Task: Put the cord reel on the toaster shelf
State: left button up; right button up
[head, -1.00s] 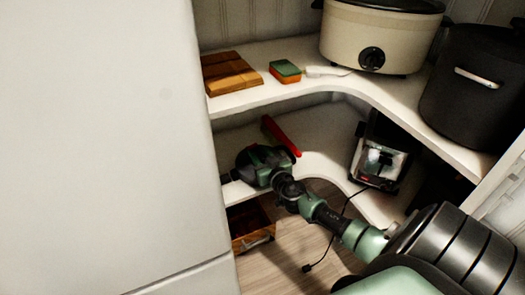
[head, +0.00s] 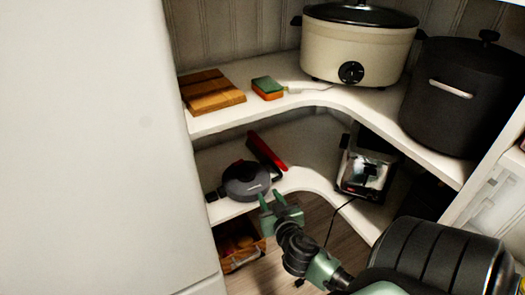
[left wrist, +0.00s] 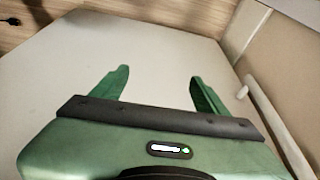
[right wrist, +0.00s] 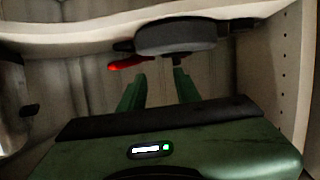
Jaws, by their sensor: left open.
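A dark grey round thing, apparently the cord reel (head: 244,181), lies flat on the lower shelf (head: 310,178) near its front edge. The toaster (head: 366,170) stands on the same shelf, to the right. My right gripper (head: 270,197) is open and empty, just in front of the reel and apart from it. In the right wrist view the reel (right wrist: 176,38) shows beyond the open fingertips (right wrist: 159,75). My left gripper (left wrist: 160,74) is open and empty in the left wrist view, above a pale surface; it is outside the head view.
A red-handled object (head: 267,151) lies behind the reel. The upper shelf (head: 300,99) holds a wooden board (head: 212,92), a sponge (head: 267,88), a slow cooker (head: 358,48) and a black pot (head: 462,95). A wooden crate (head: 245,262) sits below. A white panel stands left.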

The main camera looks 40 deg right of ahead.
jog(key=s+a+f+n+g+y, duration=0.2)
jog(key=s+a+g, duration=0.3)
jog(key=s+a, duration=0.4)
jog(key=s+a+f+n+g+y, duration=0.2)
jog(key=s+a+n+g+y, duration=0.2)
jog(key=s+a, duration=0.5)
jog(key=shift+s+a+f+g+y, duration=0.2)
jog(key=shift+a+g+y, duration=0.2)
jog(key=shift+a, duration=0.6)
